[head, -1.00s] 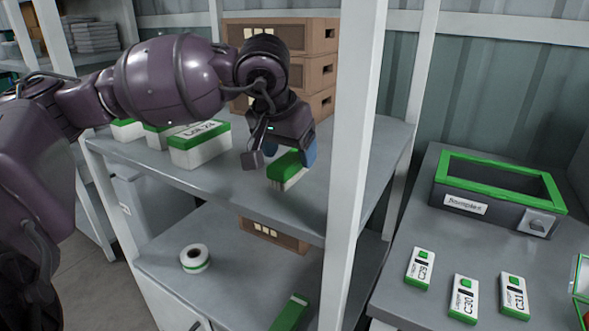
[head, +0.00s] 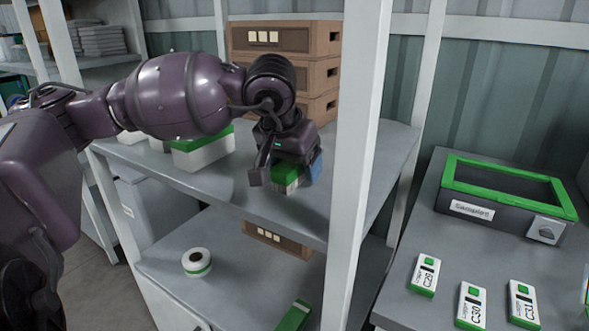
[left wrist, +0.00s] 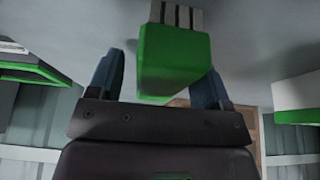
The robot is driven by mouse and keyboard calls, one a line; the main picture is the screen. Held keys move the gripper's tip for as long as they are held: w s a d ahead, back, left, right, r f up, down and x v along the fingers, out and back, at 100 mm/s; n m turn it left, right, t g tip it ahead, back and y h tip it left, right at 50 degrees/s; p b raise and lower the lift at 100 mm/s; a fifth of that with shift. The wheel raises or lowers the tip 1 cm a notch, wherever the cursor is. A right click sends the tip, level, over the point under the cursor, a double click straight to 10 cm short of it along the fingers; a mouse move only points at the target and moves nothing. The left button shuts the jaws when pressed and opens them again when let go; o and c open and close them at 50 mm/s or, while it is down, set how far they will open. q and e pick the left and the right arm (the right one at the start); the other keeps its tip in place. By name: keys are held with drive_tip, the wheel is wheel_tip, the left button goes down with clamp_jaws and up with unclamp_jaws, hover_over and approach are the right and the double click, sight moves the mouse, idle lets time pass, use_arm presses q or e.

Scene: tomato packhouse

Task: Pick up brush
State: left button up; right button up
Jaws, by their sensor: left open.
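The brush (head: 288,184) has a green back and pale bristles. It lies on the upper grey shelf, partly hidden under my left gripper (head: 285,171) in the head view. In the left wrist view the brush (left wrist: 174,62) shows its green body between the two blue fingers of my left gripper (left wrist: 160,80), with pale bristles at the top. The fingers are open, one on each side, with gaps visible. My right gripper is not in view.
White-and-green boxes (head: 203,153) stand left on the upper shelf (head: 225,200); stacked brown crates (head: 285,45) are behind. A white post (head: 350,170) rises close on the right. The lower shelf holds a tape roll (head: 197,262). A sample box (head: 505,205) stands on the right bench.

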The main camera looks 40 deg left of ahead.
use_arm(q)
drive_tip(key=c, duration=1)
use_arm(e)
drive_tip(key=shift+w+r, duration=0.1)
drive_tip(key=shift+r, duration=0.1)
use_arm(q)
wheel_tip(320, 180, up, 20)
drive_tip(key=shift+r+p, duration=0.25)
drive_tip(key=shift+p, duration=0.15)
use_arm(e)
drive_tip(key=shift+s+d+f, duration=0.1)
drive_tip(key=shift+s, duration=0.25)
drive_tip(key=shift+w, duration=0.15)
